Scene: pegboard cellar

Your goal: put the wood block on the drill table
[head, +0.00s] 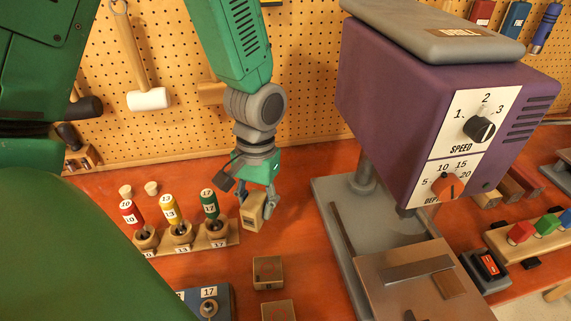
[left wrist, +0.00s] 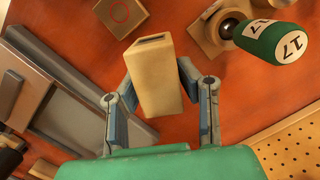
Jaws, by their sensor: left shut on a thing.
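The wood block (head: 253,212) is a pale block with a dark slot in its end. My left gripper (head: 262,205) is shut on it and holds it over the orange bench. In the left wrist view, the block (left wrist: 152,75) sits between the two fingers of the gripper (left wrist: 160,92). The drill table (head: 380,284) is a brown plate in front of the purple drill press (head: 395,105); a bar and a small brown piece lie on it. The block is apart from it, to its left. My right gripper is not in view.
A wooden rack (head: 218,242) with numbered red, yellow and green handles stands left of the block. Two small wooden blocks (head: 267,272) (head: 278,311) lie on the bench below it. A blue box (head: 190,298) is at lower left. The drill head overhangs the table's back.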

